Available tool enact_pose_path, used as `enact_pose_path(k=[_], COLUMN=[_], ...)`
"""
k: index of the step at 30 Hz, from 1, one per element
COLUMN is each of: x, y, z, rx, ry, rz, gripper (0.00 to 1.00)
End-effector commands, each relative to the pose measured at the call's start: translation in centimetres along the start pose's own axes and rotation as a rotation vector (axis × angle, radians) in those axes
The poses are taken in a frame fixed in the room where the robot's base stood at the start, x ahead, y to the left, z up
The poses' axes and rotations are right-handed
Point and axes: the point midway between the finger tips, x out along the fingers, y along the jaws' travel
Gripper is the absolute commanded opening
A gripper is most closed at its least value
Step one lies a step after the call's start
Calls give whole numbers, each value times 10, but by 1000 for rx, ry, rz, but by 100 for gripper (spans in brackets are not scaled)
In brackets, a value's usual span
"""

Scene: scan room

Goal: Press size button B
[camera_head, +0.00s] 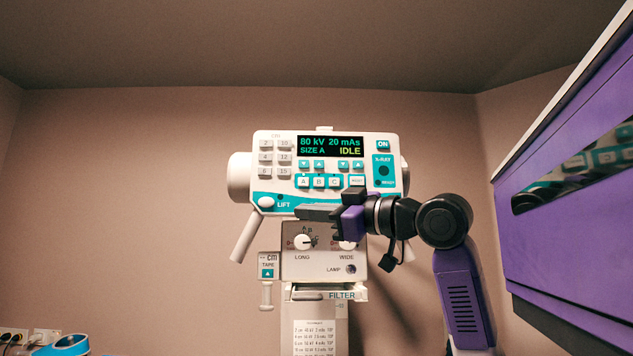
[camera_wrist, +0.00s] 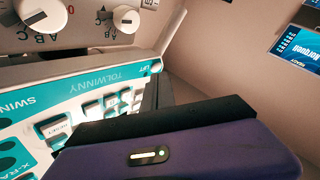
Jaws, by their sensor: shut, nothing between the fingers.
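The white and teal control panel (camera_head: 260,150) faces me in the head view. Its display (camera_head: 331,146) reads 80 kV, 20 mAs, SIZE A and IDLE. Size button B (camera_head: 319,182) sits in a row between button A (camera_head: 303,182) and button C (camera_head: 335,182), below the display. My gripper (camera_head: 299,212) is shut and empty, reaching in from the right with its tips just under the panel's lower edge, below the button row.
Below the panel is a collimator box with a LONG knob (camera_head: 303,242) and a partly covered WIDE knob (camera_head: 347,244). A handle (camera_head: 244,237) slants down at left. A large purple panel (camera_head: 570,220) fills the right side. Open space lies left of the panel.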

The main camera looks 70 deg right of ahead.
Motion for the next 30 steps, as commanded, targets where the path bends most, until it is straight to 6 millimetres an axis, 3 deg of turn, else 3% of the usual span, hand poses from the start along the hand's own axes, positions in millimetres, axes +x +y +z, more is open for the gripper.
enact_pose_path(k=[1, 6, 12, 18, 30], x=[-8, -29, -48, -57, -57], y=[6, 14, 15, 15, 15], z=[-15, -49, -77, -87, -88], rx=[-45, -173, -285, -333, -338], ry=[-22, -111, -204, -251, -256], rz=[3, 0, -1, -1, -2], gripper=[0, 0, 0, 0, 0])
